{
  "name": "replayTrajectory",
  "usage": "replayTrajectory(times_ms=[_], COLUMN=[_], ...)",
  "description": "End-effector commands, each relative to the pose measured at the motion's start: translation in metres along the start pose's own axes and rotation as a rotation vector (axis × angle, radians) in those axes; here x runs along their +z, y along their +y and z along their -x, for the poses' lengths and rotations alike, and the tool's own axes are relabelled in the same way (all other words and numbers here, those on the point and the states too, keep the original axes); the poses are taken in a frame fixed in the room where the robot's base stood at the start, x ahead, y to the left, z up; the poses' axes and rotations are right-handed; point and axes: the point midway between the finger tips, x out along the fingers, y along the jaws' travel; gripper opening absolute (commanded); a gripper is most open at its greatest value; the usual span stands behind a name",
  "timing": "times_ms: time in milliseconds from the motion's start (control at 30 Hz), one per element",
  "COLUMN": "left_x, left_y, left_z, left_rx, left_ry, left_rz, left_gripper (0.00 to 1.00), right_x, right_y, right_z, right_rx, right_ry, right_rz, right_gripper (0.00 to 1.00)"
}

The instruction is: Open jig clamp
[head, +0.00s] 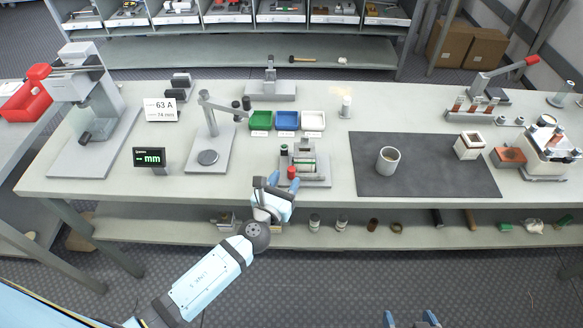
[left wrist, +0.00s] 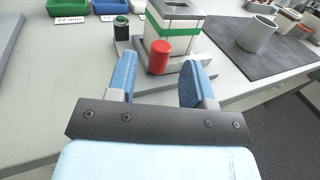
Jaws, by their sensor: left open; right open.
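The jig (head: 309,166) stands near the front edge of the bench, a grey base with a block that has a green band. It also shows in the left wrist view (left wrist: 180,25). A red knob (head: 291,172), likely the clamp handle, is at its front left; in the left wrist view the red knob (left wrist: 160,57) appears between my fingers. My left gripper (head: 283,183) is open and empty just in front of it; I cannot tell whether the fingers touch it. My right gripper (head: 412,319) is open and empty at the bottom edge, away from the bench.
A black-and-green post (left wrist: 121,28) stands beside the jig. Green (head: 261,120), blue (head: 287,120) and white (head: 312,121) bins are behind it. A lever press (head: 208,135) is left, a dark mat (head: 425,180) with a cup (head: 388,160) right.

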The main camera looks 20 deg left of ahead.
Motion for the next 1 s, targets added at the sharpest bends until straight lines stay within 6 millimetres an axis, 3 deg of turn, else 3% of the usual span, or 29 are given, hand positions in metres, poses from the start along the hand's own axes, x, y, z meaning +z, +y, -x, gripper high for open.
replayTrajectory(times_ms=[100, 233, 633, 833, 1000], left_x=[0.001, 0.000, -0.001, -0.001, -0.001], left_y=[0.000, 0.000, 0.000, 0.000, 0.000], left_z=[-0.021, -0.035, -0.042, -0.042, -0.042], left_rx=[-0.001, -0.001, -0.001, -0.001, -0.001], left_ry=[-0.001, 0.000, 0.001, 0.001, 0.001], left_rz=[0.001, 0.002, 0.001, 0.001, 0.001], left_gripper=[0.47, 0.47, 0.47, 0.03, 0.00], right_x=[-0.001, -0.001, -0.003, -0.004, -0.004], right_y=[0.002, 0.002, 0.002, 0.001, 0.001], right_z=[0.001, 0.002, 0.002, 0.003, 0.003], right_rx=[0.002, 0.003, 0.003, 0.001, 0.000], right_ry=[-0.002, -0.003, -0.001, 0.001, 0.001], right_rz=[0.002, 0.002, 0.003, 0.003, 0.002], right_gripper=[0.89, 0.89, 0.89, 0.89, 0.89])
